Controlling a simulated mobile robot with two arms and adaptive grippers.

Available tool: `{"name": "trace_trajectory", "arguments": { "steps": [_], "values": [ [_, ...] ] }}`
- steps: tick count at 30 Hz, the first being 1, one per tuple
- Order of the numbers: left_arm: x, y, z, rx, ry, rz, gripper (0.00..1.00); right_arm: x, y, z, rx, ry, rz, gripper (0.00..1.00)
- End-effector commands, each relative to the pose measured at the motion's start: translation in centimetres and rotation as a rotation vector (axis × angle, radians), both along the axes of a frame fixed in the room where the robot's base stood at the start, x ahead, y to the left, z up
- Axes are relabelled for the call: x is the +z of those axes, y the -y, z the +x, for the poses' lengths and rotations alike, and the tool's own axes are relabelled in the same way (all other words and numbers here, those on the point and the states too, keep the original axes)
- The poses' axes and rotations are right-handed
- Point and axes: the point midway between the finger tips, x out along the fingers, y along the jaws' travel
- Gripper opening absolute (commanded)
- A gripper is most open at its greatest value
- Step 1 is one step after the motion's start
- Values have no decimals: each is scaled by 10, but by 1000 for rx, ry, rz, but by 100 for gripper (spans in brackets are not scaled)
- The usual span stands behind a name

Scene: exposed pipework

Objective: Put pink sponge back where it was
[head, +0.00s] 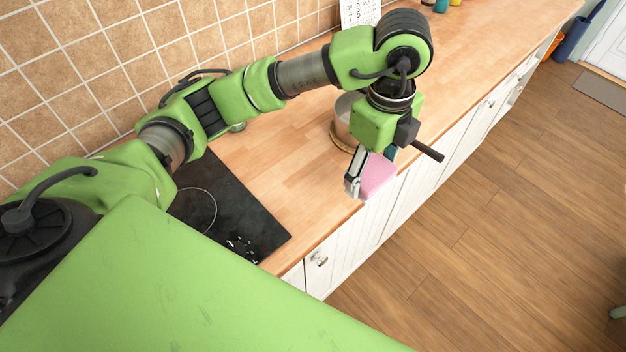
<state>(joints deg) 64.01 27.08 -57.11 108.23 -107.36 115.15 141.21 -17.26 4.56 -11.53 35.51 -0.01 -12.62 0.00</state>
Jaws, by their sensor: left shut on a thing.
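My left gripper (366,178) is shut on the pink sponge (378,175). In the head view it holds the sponge around the front edge of the wooden counter (285,165). The sponge is partly hidden by the gripper's finger. From this view I cannot tell whether the sponge touches the counter or how high it is above it. My right gripper is not in the picture.
A metal pot (344,120) stands on a round wooden board just behind the gripper, partly hidden by my arm. A black cooktop (225,212) lies to the left. Bottles (440,5) stand far back. The counter left of the pot is clear.

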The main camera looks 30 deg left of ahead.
Motion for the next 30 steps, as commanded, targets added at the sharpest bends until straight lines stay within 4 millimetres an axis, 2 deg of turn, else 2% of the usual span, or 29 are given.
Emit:
{"name": "trace_trajectory", "arguments": {
  "steps": [10,15,26,30],
  "values": [
    [-36,-81,10,9,-7,2,44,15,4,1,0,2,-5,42],
    [-65,-109,14,6,-7,5,44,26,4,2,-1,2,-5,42],
    [-97,-134,18,3,-3,4,44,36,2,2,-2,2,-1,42],
    [-116,-132,17,1,-6,2,44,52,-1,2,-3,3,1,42]
  ]
}}
